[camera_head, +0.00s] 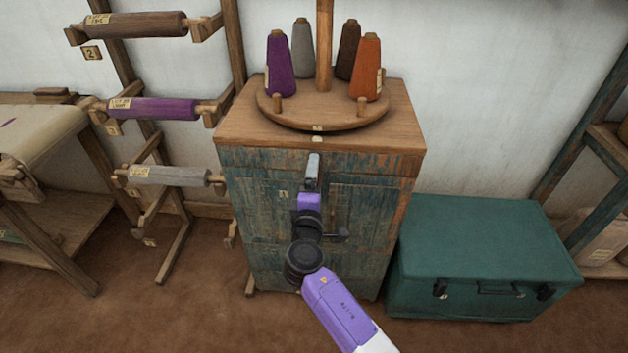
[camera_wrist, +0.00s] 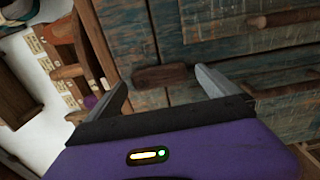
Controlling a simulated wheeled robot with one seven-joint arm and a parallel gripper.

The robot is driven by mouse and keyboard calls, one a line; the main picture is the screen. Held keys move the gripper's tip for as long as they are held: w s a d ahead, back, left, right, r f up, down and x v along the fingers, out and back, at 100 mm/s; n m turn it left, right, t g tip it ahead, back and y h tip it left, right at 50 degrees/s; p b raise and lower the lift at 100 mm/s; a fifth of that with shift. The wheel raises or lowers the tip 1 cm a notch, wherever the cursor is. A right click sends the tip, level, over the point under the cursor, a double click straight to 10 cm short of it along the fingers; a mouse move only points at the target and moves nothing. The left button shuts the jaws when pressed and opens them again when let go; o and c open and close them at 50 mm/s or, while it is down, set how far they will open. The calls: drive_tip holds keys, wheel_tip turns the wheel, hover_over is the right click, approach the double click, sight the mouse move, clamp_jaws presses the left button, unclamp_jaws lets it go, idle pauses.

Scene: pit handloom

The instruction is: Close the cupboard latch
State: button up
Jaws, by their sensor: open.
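The cupboard (camera_head: 270,215) is a worn blue-green wooden cabinet with a plain brown top, standing in the middle of the head view. Its panelled front fills much of the wrist view (camera_wrist: 215,45). A short dark wooden bar, apparently the latch (camera_wrist: 160,75), shows on this front in the wrist view. In the head view my arm and gripper cover that area. My gripper (camera_wrist: 161,79) is open, with its two grey fingers on either side of the bar. I cannot tell whether they touch it. In the head view my gripper (camera_head: 312,168) is close to the upper front.
A round wooden stand (camera_head: 320,110) with several thread cones sits on the cupboard top. A green chest (camera_head: 480,250) stands close on the right. A rack with a purple roll (camera_head: 155,108) stands on the left. Another wooden handle (camera_wrist: 285,18) shows in the wrist view.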

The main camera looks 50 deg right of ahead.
drive_tip(key=v, duration=0.7)
drive_tip(key=shift+s+a, duration=0.3)
idle(0.3)
